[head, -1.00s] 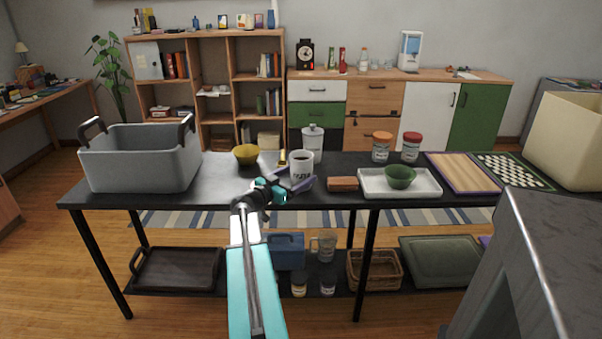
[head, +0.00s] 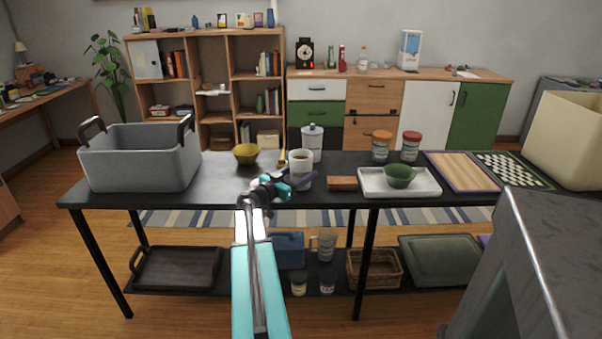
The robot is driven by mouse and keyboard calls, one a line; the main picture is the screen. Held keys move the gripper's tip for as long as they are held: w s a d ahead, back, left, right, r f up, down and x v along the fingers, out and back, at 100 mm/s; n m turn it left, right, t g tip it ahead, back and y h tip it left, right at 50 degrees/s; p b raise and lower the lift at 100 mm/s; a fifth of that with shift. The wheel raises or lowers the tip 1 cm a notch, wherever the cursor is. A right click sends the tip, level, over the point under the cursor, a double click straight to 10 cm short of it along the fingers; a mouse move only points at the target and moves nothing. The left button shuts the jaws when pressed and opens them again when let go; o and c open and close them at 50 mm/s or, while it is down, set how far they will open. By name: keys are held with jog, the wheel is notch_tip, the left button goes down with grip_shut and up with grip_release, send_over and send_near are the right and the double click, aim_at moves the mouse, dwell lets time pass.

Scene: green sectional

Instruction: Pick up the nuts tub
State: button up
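The nuts tub is most likely the white, open-topped tub with brown contents (head: 301,158), standing upright on the black table near its middle. Its lettering was partly readable a second ago and is now covered by my gripper. My gripper (head: 296,179) is at the tub's lower half, with a dark purple finger crossing its front and the other finger near its left side. I cannot tell whether the fingers touch the tub or have closed on it.
A yellow bowl (head: 246,154) and white lidded canister (head: 312,137) stand near the tub. A brown block (head: 343,183) and white tray (head: 428,189) with a green bowl (head: 399,175) lie right. A grey bin (head: 143,163) stands left.

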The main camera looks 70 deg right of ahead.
aim_at(301, 163)
jog(key=c, duration=0.5)
jog(key=shift+r, duration=0.2)
jog(key=shift+r, duration=1.7)
jog(key=s+a+r+p, duration=0.1)
jog(key=s+a+p, duration=0.4)
jog(key=a+p, duration=0.3)
jog(key=a, duration=0.4)
jog(key=shift+r, duration=0.25)
jog(key=a+p, duration=0.1)
jog(key=p, duration=0.8)
jog(key=shift+s+a, duration=0.4)
